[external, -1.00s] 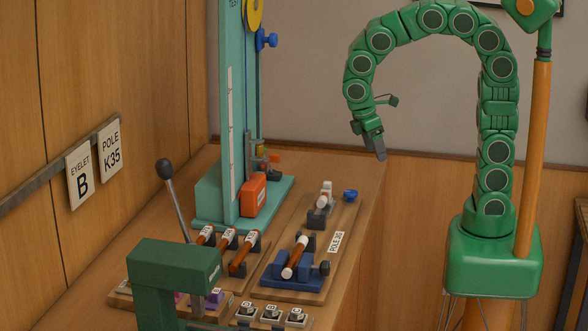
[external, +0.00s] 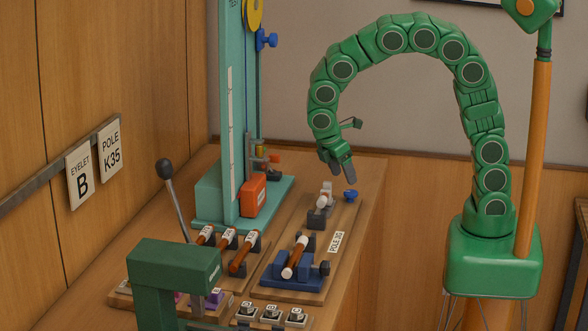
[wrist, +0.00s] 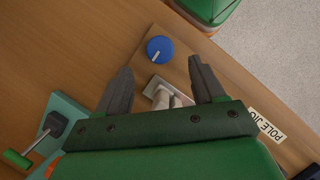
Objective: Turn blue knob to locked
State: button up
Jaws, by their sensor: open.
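The blue knob (external: 350,195) sits at the far end of the wooden pole jig board (external: 340,222), on its right side. In the wrist view the round knob (wrist: 160,49) has a white pointer line running from its middle toward the lower left. No lock marking is legible beside it. My gripper (external: 346,180) hangs just above the knob in the external view. In the wrist view its two dark fingers (wrist: 160,75) are spread apart, with the knob ahead of and between them. They do not touch it.
The jig's grey and white clamp (external: 323,203) stands close beside the knob. A blue vise (external: 293,272) holding a brown tube is nearer the camera. The tall teal press (external: 240,120) stands left. The bench's right edge is close to the knob.

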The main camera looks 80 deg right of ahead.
aim_at(350, 192)
jog(key=x, duration=0.6)
jog(key=shift+c, duration=0.2)
jog(key=c, duration=1)
